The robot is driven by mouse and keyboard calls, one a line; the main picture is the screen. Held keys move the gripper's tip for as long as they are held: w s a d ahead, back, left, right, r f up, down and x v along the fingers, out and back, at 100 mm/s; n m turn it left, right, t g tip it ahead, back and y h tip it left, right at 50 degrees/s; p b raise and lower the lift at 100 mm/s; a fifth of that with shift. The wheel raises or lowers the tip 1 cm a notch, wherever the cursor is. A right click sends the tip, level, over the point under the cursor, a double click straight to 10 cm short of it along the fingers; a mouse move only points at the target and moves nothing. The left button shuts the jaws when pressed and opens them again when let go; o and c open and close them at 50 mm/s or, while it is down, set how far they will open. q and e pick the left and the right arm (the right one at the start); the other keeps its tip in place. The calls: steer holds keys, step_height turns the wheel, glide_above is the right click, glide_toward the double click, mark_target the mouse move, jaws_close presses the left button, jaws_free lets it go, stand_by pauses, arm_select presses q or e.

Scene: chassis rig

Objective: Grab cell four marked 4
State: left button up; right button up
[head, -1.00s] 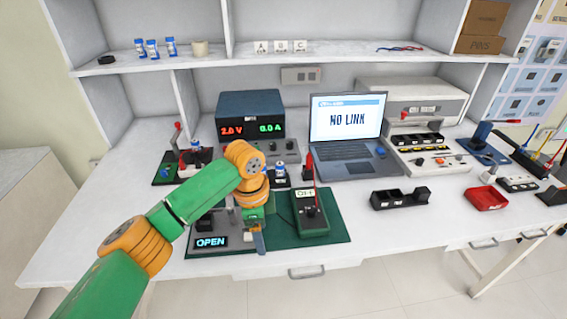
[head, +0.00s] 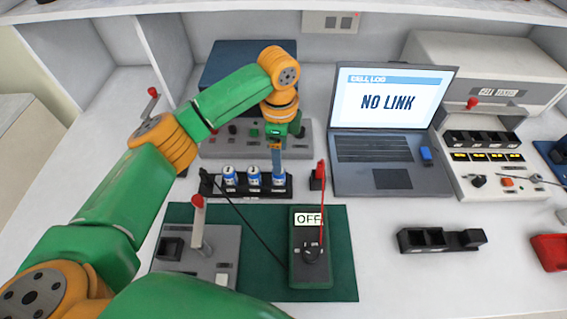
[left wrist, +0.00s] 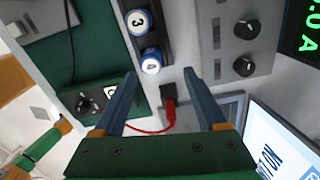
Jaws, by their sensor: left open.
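A black rack (head: 262,191) holds three blue-and-white cells in a row behind the green mat. The rightmost cell (head: 278,178) stands under my left gripper (head: 277,160); its mark looks like a 4 in the left wrist view (left wrist: 151,62). The cell marked 3 (left wrist: 138,20) stands beside it. The other cells are the middle one (head: 253,178) and the left one (head: 229,178). In the left wrist view my left gripper (left wrist: 160,75) is open and empty, its fingers pointing at the rack end, with the 4 cell just beyond the tips. My right gripper is not in view.
A meter (head: 311,255) reading OFF and a grey lever fixture (head: 195,260) stand on the green mat (head: 345,280). A red lead (head: 321,195) rises right of the rack. A laptop (head: 378,165) reads NO LINK. A black tray (head: 425,247) sits at right.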

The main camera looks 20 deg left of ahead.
mark_target(279, 178)
arm_select(q)
steer(key=s+f, duration=0.2)
steer(key=shift+a+f+p, duration=0.1)
steer(key=shift+f+p, duration=0.2)
steer(key=shift+p, duration=0.1)
steer(key=f, duration=0.2)
steer(key=shift+w+f, duration=0.2)
steer(key=shift+f, duration=0.1)
steer(key=shift+w+f, duration=0.15)
jaws_close()
